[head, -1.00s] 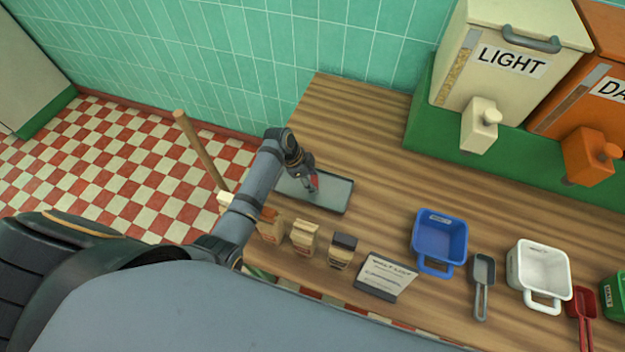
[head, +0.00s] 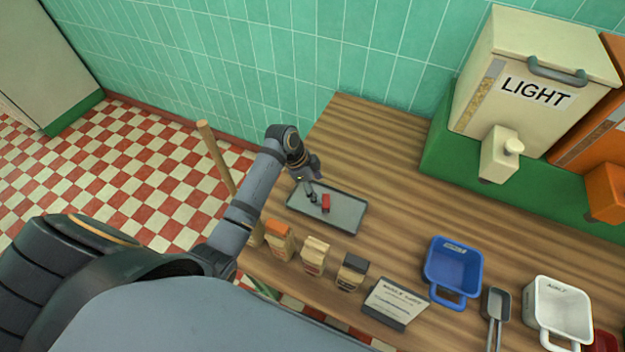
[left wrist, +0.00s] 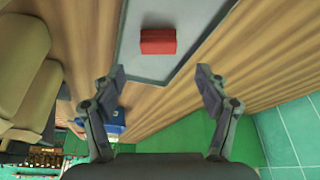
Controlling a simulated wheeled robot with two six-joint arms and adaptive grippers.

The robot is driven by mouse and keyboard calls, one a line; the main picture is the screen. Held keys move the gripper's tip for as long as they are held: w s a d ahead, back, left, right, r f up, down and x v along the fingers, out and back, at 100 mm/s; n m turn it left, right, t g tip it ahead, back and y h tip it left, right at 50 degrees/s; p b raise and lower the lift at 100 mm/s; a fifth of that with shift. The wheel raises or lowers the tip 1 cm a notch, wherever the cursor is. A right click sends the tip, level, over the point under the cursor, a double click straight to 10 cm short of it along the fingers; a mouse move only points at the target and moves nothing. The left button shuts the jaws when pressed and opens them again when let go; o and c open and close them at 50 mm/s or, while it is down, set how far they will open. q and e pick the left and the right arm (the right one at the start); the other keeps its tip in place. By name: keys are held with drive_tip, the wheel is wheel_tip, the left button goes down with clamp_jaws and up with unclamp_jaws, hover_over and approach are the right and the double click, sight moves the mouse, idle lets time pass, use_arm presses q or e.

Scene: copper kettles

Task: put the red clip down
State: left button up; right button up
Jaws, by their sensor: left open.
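The red clip (head: 326,203) lies on the grey tray (head: 345,217) at the left end of the wooden counter. In the left wrist view the red clip (left wrist: 158,41) rests on the tray's surface (left wrist: 190,18), ahead of the fingers and apart from them. My left gripper (head: 312,195) is open and empty, just left of the clip in the head view. Its two spread fingers (left wrist: 161,75) show in the left wrist view with nothing between them. My right gripper is in neither view.
A sign (head: 395,303), a blue tub (head: 453,265), a grey scoop (head: 496,305) and a white tub (head: 557,310) are to the right. A LIGHT bin (head: 530,90) stands behind. The counter's middle is bare.

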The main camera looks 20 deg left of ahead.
use_arm(q)
drive_tip(key=v, duration=0.5)
idle(0.3)
